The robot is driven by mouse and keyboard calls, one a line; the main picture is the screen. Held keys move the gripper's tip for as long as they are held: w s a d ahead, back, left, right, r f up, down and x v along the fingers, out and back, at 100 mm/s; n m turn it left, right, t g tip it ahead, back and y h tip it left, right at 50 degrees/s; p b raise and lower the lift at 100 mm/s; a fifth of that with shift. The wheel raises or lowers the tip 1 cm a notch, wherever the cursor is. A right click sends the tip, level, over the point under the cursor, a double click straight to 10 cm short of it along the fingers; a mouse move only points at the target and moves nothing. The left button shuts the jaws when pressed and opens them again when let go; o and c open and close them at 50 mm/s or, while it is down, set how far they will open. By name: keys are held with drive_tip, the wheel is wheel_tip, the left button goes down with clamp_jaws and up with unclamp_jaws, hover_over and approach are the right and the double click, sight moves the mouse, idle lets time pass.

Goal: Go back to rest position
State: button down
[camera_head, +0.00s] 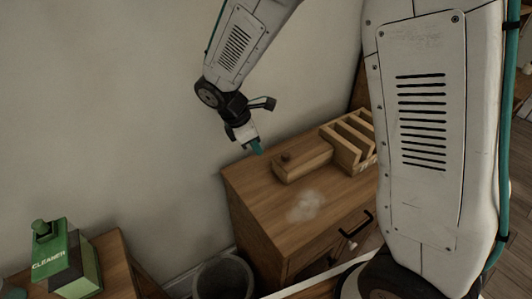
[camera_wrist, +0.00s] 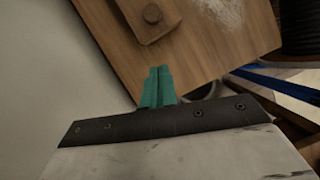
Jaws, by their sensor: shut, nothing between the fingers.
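My gripper (camera_head: 257,147) hangs above the back left part of the wooden cabinet (camera_head: 257,205) in the head view. Its teal fingers are together, with nothing between them. In the wrist view the shut fingers (camera_wrist: 158,87) point toward the cabinet top (camera_wrist: 205,60). My arm reaches down to it from the top of the head view.
A wooden block with a knob (camera_head: 302,163) and a slotted wooden rack (camera_head: 347,143) stand on the cabinet. A pale powdery patch (camera_head: 306,205) lies in front. A bin (camera_head: 222,278) stands on the floor. A green cleaner bottle (camera_head: 65,262) is at lower left.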

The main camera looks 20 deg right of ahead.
drive_tip(key=v, duration=0.6)
drive_tip(key=s+d+r+m+y, duration=0.1)
drive_tip(key=s+d+r+m, duration=0.2)
drive_tip(key=s, duration=0.5)
drive_tip(key=s+d+r+m+t+y, duration=0.1)
drive_tip(key=s+d+r+m, duration=0.3)
drive_tip(key=s+m, duration=0.4)
drive_tip(key=s+d+r+m+y, duration=0.2)
drive_tip(key=s+d+r+m, duration=0.2)
drive_tip(key=s, duration=0.5)
drive_tip(key=shift+s+r+m+t, duration=0.4)
drive_tip(key=shift+r+m, duration=0.05)
drive_tip(key=shift+m, duration=0.65)
